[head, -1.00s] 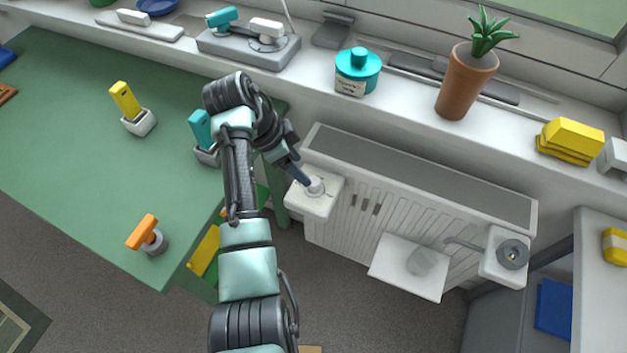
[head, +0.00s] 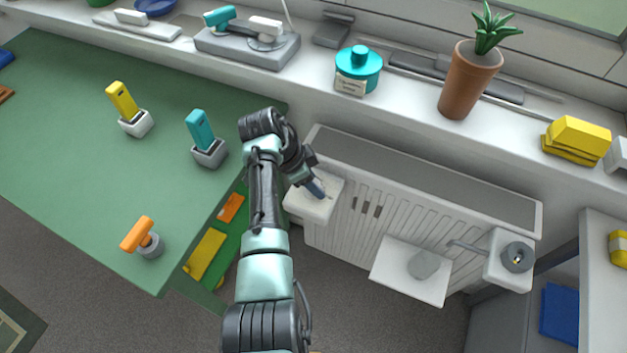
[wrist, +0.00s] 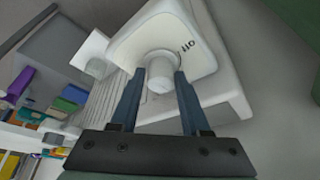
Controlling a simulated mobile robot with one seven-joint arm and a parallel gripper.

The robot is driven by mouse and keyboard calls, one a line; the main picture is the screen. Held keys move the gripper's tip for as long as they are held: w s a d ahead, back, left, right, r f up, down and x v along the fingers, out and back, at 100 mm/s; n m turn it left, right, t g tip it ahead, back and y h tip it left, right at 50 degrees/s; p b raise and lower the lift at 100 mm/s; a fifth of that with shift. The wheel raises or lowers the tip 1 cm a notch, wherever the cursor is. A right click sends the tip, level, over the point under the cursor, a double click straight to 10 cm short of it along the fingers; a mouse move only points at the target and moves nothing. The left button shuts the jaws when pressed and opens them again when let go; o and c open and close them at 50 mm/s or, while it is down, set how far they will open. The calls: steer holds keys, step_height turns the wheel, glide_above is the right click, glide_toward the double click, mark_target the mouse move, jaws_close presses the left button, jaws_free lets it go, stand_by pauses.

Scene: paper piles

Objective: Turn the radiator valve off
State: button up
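The white radiator (head: 400,195) stands under the sill. A white valve box (head: 305,205) is at its left end. The box (wrist: 215,70) has a dark "off" mark in the wrist view. Its round pale knob (wrist: 160,84) lies between my gripper's (wrist: 160,73) two blue-grey fingers. Little or no gap shows beside the knob, and I cannot tell whether the fingers touch it. In the head view my gripper (head: 317,188) is over this box and hides most of the knob. A second white box (head: 512,275) with a dark round knob (head: 517,257) is at the radiator's right end.
A white shelf (head: 392,275) with a grey object juts out in front of the radiator. The green table (head: 75,180) is left of it. The sill holds a teal jar (head: 358,68), a potted plant (head: 468,80) and a yellow block (head: 575,138). Grey floor lies below.

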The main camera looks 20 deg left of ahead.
jaws_close()
steer(key=shift+r+n+p, duration=0.1)
steer(key=shift+n+p, duration=0.2)
steer(key=shift+p, duration=0.05)
steer(key=n+y+p, duration=0.1)
steer(key=n+p, duration=0.1)
steer(key=shift+r+n+t+p, duration=0.1)
steer(key=shift+n+t+p, duration=0.2)
steer(key=shift+t+p, duration=0.1)
steer(key=n+y+p, duration=0.1)
steer(key=n, duration=0.1)
steer(key=n+p, duration=0.2)
steer(key=n, duration=0.1)
steer(key=shift+t+y, duration=0.3)
steer(key=shift+y, duration=0.1)
steer(key=n+y+p, duration=0.1)
steer(key=n, duration=0.3)
steer(key=shift+n+y, duration=0.4)
steer(key=n, duration=0.2)
steer(key=n+g+y, duration=0.1)
steer(key=n, duration=0.1)
steer(key=shift+f+n+y, duration=0.2)
steer(key=shift+n+y, duration=0.1)
steer(key=shift+n, duration=0.1)
